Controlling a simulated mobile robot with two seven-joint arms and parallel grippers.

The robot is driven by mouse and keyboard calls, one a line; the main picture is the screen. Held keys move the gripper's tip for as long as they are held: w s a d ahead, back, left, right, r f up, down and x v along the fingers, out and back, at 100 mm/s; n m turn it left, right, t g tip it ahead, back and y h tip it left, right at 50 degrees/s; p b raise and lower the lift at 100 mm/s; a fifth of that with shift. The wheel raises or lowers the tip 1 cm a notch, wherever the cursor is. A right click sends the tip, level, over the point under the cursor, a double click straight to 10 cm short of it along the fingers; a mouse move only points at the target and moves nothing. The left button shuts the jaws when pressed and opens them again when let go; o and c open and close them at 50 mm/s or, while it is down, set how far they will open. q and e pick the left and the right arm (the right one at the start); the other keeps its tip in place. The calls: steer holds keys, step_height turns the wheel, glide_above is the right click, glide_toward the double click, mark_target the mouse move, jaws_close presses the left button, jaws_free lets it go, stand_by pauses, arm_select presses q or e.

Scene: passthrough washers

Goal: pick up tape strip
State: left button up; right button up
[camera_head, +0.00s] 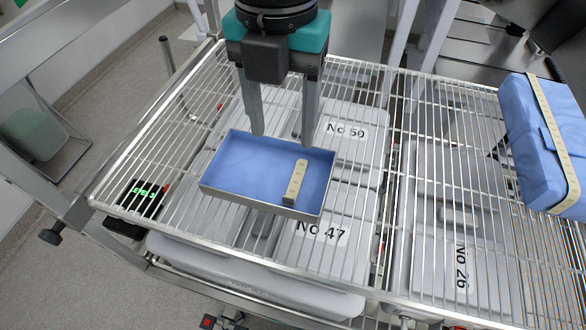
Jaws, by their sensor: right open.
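A beige tape strip (295,183) with faint marks lies in the right part of a small grey tray (262,203) with a blue inside. The tray rests on the wire rack. My right gripper (282,138) comes in from the top with its two grey fingers pointing down, open and empty. Its fingertips appear near the tray's far edge, and the strip lies nearer the camera. I cannot tell the exact height of the fingertips above the tray. My left gripper is not in view.
A blue wrapped package (530,140) with beige tape bands lies on the right side of the wire rack (400,85). Grey lidded containers, labelled No 50, No 47 and No 26, sit beneath the wires. The rack around the tray is mostly free.

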glide_above(288, 195)
steer(key=f, duration=0.8)
steer(key=shift+w+a+f, duration=0.2)
steer(key=shift+w+f, duration=0.05)
steer(key=shift+s+d+f+p, duration=0.15)
steer(key=shift+f, duration=1.2)
steer(key=shift+s+d+f+p, duration=0.1)
steer(key=shift+f+p, duration=0.05)
steer(key=shift+f, duration=1.15)
steer(key=shift+c, duration=0.3)
jaws_close()
